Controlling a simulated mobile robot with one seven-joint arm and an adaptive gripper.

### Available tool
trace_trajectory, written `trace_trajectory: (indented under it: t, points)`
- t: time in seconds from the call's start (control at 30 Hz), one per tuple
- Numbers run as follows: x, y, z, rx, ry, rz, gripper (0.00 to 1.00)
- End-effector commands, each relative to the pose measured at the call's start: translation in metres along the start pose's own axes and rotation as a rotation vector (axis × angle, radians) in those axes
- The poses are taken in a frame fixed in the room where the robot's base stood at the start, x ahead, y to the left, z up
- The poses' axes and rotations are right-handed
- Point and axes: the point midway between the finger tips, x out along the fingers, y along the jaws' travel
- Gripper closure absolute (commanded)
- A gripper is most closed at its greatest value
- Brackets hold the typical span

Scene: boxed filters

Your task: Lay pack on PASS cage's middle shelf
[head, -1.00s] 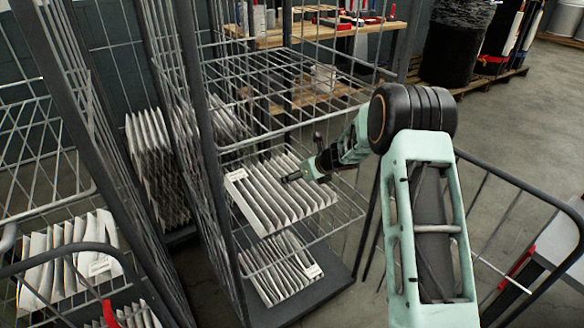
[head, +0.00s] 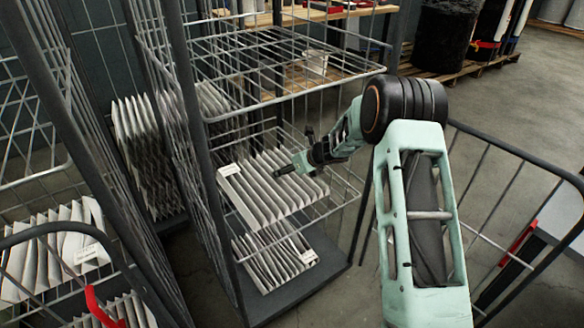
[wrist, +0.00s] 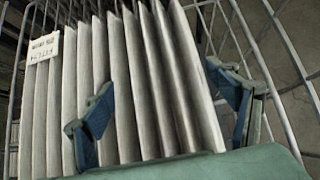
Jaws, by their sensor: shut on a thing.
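The pack, a white pleated filter block (head: 265,190) with a small label at its left end, is at the middle level of the central wire cage (head: 202,180). It also shows close up in the wrist view (wrist: 120,80). My gripper (head: 281,171) reaches in from the right and is shut on the pack. In the wrist view, its blue-grey fingers (wrist: 168,115) are either side of several pleats. The middle shelf's wires (head: 345,197) show right of the pack. I cannot tell whether the pack's underside touches them. No PASS sign is readable.
Another pleated pack (head: 285,262) lies on the cage's base. An empty upper wire shelf (head: 290,85) is above my gripper. A left cage holds more packs (head: 50,250), with a red part (head: 100,305) in front. A rail (head: 500,155) stands at right.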

Motion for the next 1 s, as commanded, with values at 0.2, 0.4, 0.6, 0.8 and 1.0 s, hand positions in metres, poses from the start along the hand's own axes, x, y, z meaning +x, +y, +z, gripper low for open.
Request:
trace_trajectory:
  t: [0.2,0.4,0.6,0.8,1.0]
  points:
    - [-0.0005,0.0,0.0008,0.0,-0.001,0.0,0.4]
    - [0.0009,0.0002,-0.0005,0.0,-0.001,0.0,0.4]
    - [0.0029,0.0003,-0.0026,0.0,-0.001,0.0,0.4]
    - [0.0029,0.0002,-0.0027,0.0,-0.001,0.0,0.4]
    - [0.0029,0.0002,-0.0027,0.0,0.0,0.0,0.13]
